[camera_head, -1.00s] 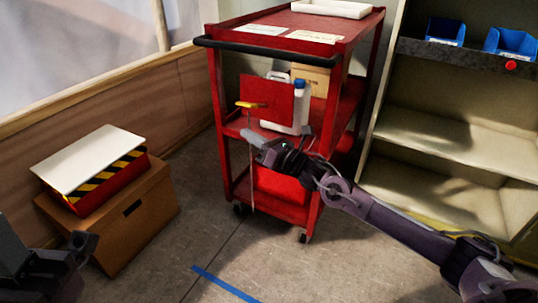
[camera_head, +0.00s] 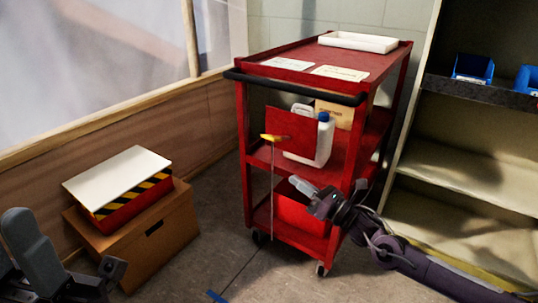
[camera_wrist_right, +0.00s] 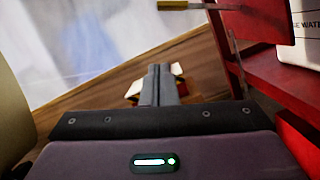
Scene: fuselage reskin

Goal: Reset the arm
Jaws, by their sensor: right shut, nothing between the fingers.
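My right gripper (camera_head: 303,186) is in front of the red cart (camera_head: 375,66), level with its lower part. Its fingers are together and empty, and they show pressed together in the right wrist view (camera_wrist_right: 158,84). The yellow handle also shows at the top of the right wrist view (camera_wrist_right: 186,5). Part of my left arm (camera_head: 110,268) shows at the lower left edge; its fingers cannot be made out clearly.
The cart carries a white tray (camera_head: 358,42) on top and a white jug with a blue cap (camera_head: 322,140) on its middle shelf. A cardboard box (camera_head: 175,236) stands left, under a white-lidded striped box (camera_head: 118,177). A shelf unit (camera_head: 460,173) stands right.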

